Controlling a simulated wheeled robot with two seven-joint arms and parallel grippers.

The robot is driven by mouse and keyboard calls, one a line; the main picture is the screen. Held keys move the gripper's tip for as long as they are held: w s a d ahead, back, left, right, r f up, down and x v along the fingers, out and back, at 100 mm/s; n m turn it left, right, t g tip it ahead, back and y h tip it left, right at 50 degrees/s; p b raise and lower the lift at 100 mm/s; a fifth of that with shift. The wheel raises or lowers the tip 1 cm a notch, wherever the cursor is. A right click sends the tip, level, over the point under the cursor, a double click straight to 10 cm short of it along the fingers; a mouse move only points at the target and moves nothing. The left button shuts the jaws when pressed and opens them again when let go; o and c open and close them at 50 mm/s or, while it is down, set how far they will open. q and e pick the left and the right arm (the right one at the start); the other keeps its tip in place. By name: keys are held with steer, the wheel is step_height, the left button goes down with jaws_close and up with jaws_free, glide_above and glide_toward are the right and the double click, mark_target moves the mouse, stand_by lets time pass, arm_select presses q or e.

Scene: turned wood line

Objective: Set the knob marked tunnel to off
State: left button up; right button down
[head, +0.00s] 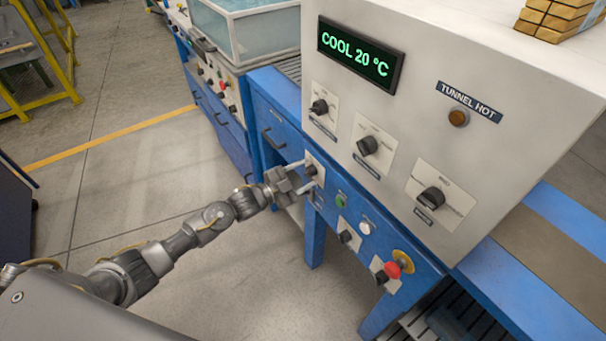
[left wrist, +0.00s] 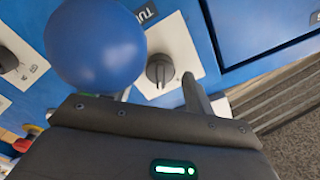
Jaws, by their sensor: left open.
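The knob marked tunnel (head: 311,171) is a dark knob on a pale plate on the blue front panel. In the left wrist view the knob (left wrist: 160,70) shows with part of a label starting "TU" (left wrist: 146,13); the rest is hidden or cut off. My left gripper (head: 302,177) is open, its fingers pointing at this knob. In the left wrist view one finger lies on each side of the knob, and I cannot tell whether they touch it. The display (head: 361,54) reads "COOL 20 °C". A "TUNNEL HOT" lamp (head: 458,118) looks dull amber. My right gripper is not in view.
A blue ball-shaped thing (left wrist: 95,45) fills the upper left of the left wrist view. Near the knob sit a green button (head: 341,201), a white button (head: 366,228) and a red mushroom button (head: 393,269). Several other dark knobs sit on the white housing (head: 400,210).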

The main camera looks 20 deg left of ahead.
arm_select(q)
steer(key=c, duration=1)
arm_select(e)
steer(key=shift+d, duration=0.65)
